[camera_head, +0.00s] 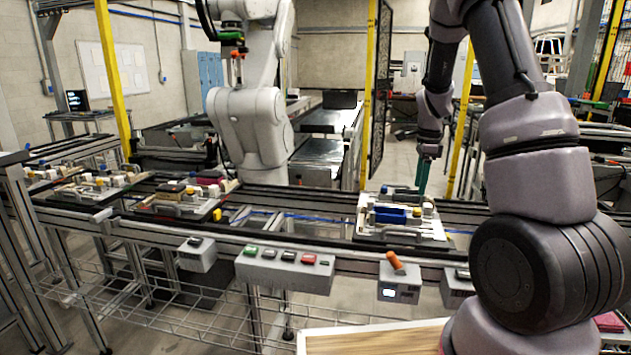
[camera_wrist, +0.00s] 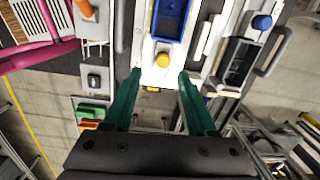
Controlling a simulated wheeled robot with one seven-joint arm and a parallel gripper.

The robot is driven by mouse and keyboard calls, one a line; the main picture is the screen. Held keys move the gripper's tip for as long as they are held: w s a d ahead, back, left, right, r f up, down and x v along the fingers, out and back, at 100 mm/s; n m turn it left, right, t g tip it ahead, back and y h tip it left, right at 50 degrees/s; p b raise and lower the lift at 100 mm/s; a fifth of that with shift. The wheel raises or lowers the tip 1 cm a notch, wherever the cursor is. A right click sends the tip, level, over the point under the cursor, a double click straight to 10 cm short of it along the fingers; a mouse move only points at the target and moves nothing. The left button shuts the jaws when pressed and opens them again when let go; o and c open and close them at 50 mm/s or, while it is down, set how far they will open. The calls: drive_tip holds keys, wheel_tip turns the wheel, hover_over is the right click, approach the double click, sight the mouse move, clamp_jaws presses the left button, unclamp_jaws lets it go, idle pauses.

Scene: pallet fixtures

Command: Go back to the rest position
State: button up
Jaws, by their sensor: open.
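My gripper (camera_head: 422,174) has green fingers and hangs at the end of my arm, just behind and to the right of a white pallet fixture in the head view. In the wrist view my gripper (camera_wrist: 158,84) is open, with nothing between its fingers. The fixture (camera_head: 365,222) sits on the conveyor rails and carries a blue tray (camera_head: 390,214). The blue tray (camera_wrist: 170,20) and a yellow knob (camera_wrist: 162,60) show just beyond the fingertips in the wrist view. I cannot tell how high the fingers are above the fixture.
More pallet fixtures (camera_head: 178,203) stand on the conveyor to the left. A white robot arm (camera_head: 250,120) stands behind the line. Button boxes (camera_head: 285,268) line the conveyor's front edge. A yellow post (camera_head: 368,90) with a black mesh fence rises behind. A wooden surface (camera_head: 375,342) is at the front.

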drive_tip(key=s+a+r+n+t+y, duration=0.1)
drive_tip(key=s+a+r+n+t, duration=0.1)
drive_tip(key=s+a+r+n, duration=0.5)
drive_tip(key=s+r+n+t+y, duration=0.1)
drive_tip(key=s+r, duration=0.4)
drive_tip(key=r, duration=0.7)
drive_tip(key=s+a+r+n+t, duration=0.2)
drive_tip(key=s+n, duration=0.2)
drive_tip(key=s, duration=0.3)
drive_tip(key=s+a+r+n+t, duration=0.1)
drive_tip(key=s+a+r+n, duration=0.2)
drive_tip(key=s, duration=0.5)
drive_tip(key=shift+r+n+t, duration=0.2)
drive_tip(key=shift+n+t, duration=0.2)
drive_tip(key=shift+n, duration=0.2)
